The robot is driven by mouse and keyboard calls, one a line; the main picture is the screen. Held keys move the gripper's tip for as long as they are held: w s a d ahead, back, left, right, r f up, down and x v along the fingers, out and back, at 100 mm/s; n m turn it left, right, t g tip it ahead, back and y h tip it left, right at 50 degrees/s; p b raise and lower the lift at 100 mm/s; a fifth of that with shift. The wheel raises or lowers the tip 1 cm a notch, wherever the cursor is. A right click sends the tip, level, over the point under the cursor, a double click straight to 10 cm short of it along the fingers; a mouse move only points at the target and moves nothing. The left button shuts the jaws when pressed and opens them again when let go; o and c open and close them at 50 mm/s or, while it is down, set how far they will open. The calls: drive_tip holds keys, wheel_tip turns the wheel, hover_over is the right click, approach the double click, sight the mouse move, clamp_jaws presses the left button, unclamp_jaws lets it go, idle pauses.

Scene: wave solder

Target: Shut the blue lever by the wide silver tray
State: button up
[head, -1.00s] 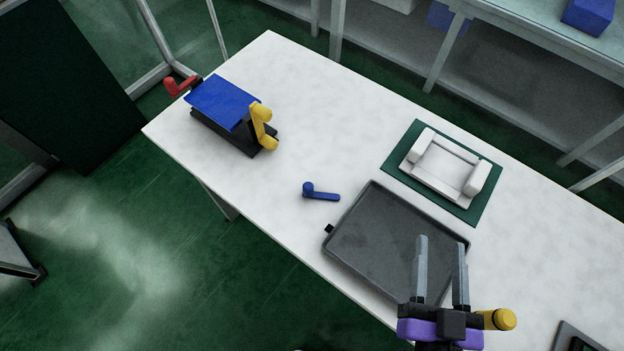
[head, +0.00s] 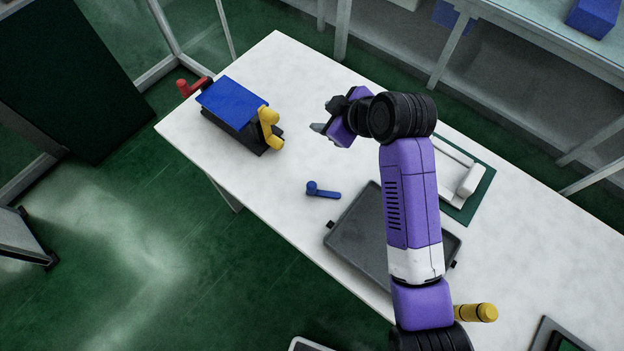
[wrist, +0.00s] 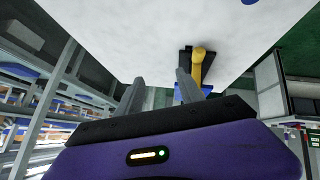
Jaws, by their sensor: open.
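The blue lever (head: 323,191) lies on the white table, by the left corner of the wide grey tray (head: 350,240). Its round knob is at its left end and its arm points right, toward the tray. My gripper (head: 322,116) is above the far part of the table, well beyond the lever, with its fingers pointing left. In the wrist view my gripper's two fingers (wrist: 158,92) stand apart with nothing between them. My arm hides the right part of the tray. The wrist view shows a small blue piece at its top edge; I cannot tell if it is the lever.
A black fixture with a blue top (head: 230,103), a red handle (head: 193,87) and a yellow handle (head: 268,127) stands at the table's far left. A white part (head: 462,180) lies on a green mat (head: 480,196). A yellow cylinder (head: 476,313) is at the front right.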

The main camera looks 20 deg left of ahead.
sight(312, 184)
drive_tip(key=s+d+f+n+g+h, duration=0.2)
drive_tip(key=s+n+g, duration=0.2)
drive_tip(key=s, duration=0.1)
drive_tip(key=s+d+f+n+g+h, duration=0.1)
drive_tip(key=s+d+f+n+g, duration=0.15)
drive_tip(key=s, duration=0.25)
drive_tip(key=shift+n, duration=0.35)
drive_tip(key=shift+a+p+x, duration=0.2)
drive_tip(key=shift+p+x, duration=0.05)
drive_tip(key=shift+x, duration=1.75)
drive_tip(key=shift+a+p+x, duration=0.15)
drive_tip(key=shift+p+x, duration=0.1)
drive_tip(key=shift+x, duration=1.8)
drive_tip(key=shift+s+r, duration=0.15)
drive_tip(key=shift+r, duration=0.05)
clamp_jaws()
